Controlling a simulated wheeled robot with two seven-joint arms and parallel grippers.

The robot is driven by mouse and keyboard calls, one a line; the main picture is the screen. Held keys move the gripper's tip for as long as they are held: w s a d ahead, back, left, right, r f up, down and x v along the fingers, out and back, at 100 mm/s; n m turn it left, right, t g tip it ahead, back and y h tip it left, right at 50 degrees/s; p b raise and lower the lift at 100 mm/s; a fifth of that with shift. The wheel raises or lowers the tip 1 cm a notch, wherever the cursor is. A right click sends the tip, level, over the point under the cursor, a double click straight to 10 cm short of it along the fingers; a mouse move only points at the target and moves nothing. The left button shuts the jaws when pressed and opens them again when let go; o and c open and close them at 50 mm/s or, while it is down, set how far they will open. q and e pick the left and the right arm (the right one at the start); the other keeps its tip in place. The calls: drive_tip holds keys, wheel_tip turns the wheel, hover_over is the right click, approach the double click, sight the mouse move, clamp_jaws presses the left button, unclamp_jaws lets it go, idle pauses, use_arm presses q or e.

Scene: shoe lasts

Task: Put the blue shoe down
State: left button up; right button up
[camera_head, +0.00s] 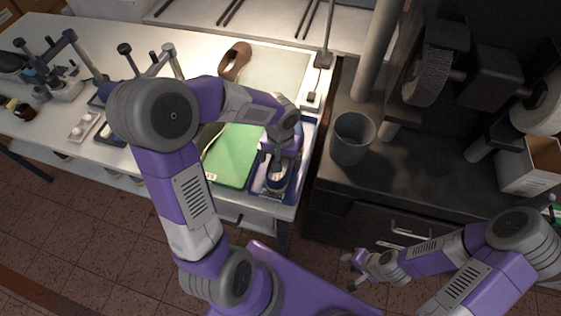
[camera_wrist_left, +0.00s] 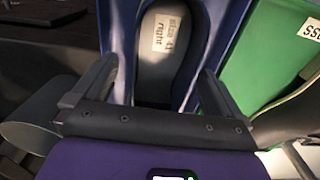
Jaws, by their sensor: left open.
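The blue shoe (camera_wrist_left: 121,45) lies in a blue tray (camera_wrist_left: 224,40) in the left wrist view, with a white size label on its grey insole. In the head view the shoe (camera_head: 277,183) shows only in part below my left gripper (camera_head: 279,168). That gripper also shows in the left wrist view (camera_wrist_left: 150,82); its fingers are open, one on either side of the shoe's near end. I cannot tell whether they touch it. My right gripper (camera_head: 351,270) is empty at the lower right, away from the table, with its fingers apart.
A green tray (camera_head: 234,158) sits left of the blue tray, with a dark item partly hidden by my arm. A brown shoe (camera_head: 235,61) stands at the back of the white table. A grey bin (camera_head: 352,137) stands on the dark bench at right. Clamp stands fill the table's left.

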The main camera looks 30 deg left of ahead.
use_arm(q)
wheel_tip(320, 180, up, 9)
drive_tip(key=p, duration=0.1)
drive_tip(key=shift+p, duration=0.4)
use_arm(e)
wheel_tip(320, 180, up, 2)
drive_tip(key=shift+r, duration=0.1)
